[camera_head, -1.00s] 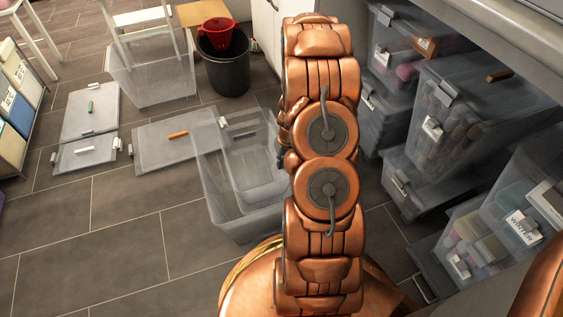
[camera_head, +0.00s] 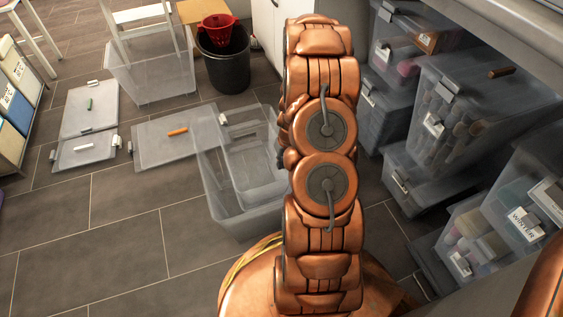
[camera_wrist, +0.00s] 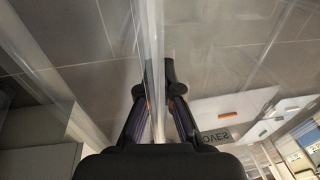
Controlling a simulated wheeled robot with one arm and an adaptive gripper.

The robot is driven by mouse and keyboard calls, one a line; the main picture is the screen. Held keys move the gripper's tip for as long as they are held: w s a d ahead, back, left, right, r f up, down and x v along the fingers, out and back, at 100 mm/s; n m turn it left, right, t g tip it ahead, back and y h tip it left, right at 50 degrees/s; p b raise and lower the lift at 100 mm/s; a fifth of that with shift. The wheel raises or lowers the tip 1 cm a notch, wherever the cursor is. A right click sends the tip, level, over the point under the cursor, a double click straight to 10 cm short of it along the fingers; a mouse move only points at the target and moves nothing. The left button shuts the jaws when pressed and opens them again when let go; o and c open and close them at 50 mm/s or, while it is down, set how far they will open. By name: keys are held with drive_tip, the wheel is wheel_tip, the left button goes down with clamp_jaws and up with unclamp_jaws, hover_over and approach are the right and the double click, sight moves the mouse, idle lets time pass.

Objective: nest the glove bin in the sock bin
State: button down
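Two clear, empty-looking plastic bins overlap in the head view, just left of my arm. The larger outer shape, which I take for the sock bin (camera_head: 222,212), stands on the floor. The smaller shape within its outline, which I take for the glove bin (camera_head: 262,165), is partly hidden by my arm. I cannot tell how deep it sits. In the wrist view my gripper (camera_wrist: 155,85) has its two black fingers closed on either side of a thin clear bin wall (camera_wrist: 155,45). A label partly reading "GLOVES" (camera_wrist: 213,138) shows upside down beside the fingers.
Several grey lids (camera_head: 178,142) with coloured handles lie left of the bins. Another clear empty bin (camera_head: 155,80) stands farther back, by a black bucket (camera_head: 222,65) holding a red basket (camera_head: 218,30). Filled bins (camera_head: 470,115) are stacked at right. Floor at front left is clear.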

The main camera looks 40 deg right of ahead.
drive_tip(key=c, duration=1.9)
unclamp_jaws()
drive_tip(key=shift+f, duration=0.25)
drive_tip(key=o, duration=0.7)
drive_tip(key=shift+c, duration=0.2)
drive_tip(key=shift+r, duration=0.1)
wheel_tip(320, 180, up, 12)
drive_tip(key=s+d, duration=0.1)
drive_tip(key=shift+s+f, duration=0.2)
drive_tip(key=shift+s, duration=0.2)
drive_tip(key=shift+r, duration=0.1)
